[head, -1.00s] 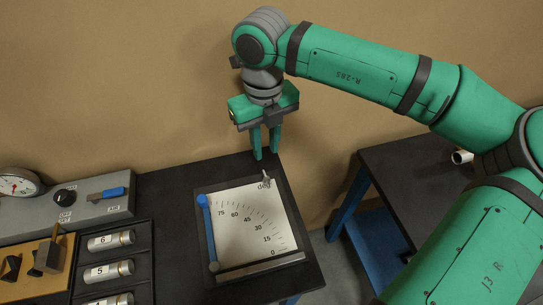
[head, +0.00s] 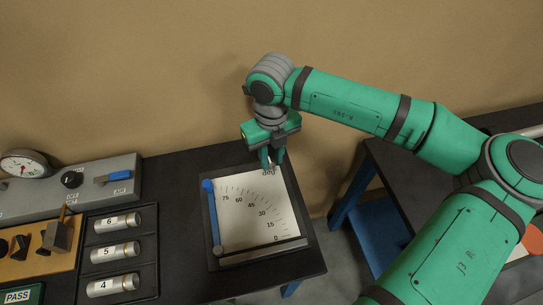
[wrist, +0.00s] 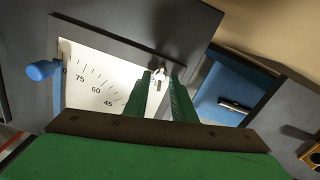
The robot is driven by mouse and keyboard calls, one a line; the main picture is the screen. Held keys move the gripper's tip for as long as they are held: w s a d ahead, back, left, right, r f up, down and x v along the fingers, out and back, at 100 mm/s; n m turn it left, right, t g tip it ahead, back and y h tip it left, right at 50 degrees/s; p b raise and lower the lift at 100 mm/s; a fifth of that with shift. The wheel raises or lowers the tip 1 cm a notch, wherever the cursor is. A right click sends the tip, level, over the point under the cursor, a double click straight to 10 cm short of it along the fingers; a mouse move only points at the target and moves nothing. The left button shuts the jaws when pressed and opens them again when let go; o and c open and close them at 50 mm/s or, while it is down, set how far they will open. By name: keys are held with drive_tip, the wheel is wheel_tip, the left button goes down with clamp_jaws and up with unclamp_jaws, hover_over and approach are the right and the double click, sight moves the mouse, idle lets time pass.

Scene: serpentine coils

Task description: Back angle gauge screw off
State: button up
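The angle gauge is a white plate (head: 240,222) in a dark frame, with a degree scale and a blue arm (head: 213,212) along its left side. It also shows in the wrist view (wrist: 80,90). A small metallic screw (wrist: 159,75) sits at the plate's "deg" corner. My gripper (head: 272,164) is just over that corner, pointing down. In the wrist view my two green fingers (wrist: 161,82) are apart, with the screw showing in the gap between their tips. I cannot tell whether either finger touches it.
Left of the gauge is a black rack (head: 120,275) with numbered cylinders. Behind it stands a grey panel (head: 100,196) with a dial, a knob and a blue lever. A dark table with blue legs (head: 385,190) stands to the right, across a floor gap.

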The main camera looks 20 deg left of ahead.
clamp_jaws()
drive_tip(key=shift+n, duration=0.4)
drive_tip(key=n, duration=0.6)
drive_tip(key=shift+n, duration=0.3)
drive_tip(key=n, duration=0.6)
drive_tip(key=shift+s+f, duration=0.1)
drive_tip(key=shift+n, duration=0.4)
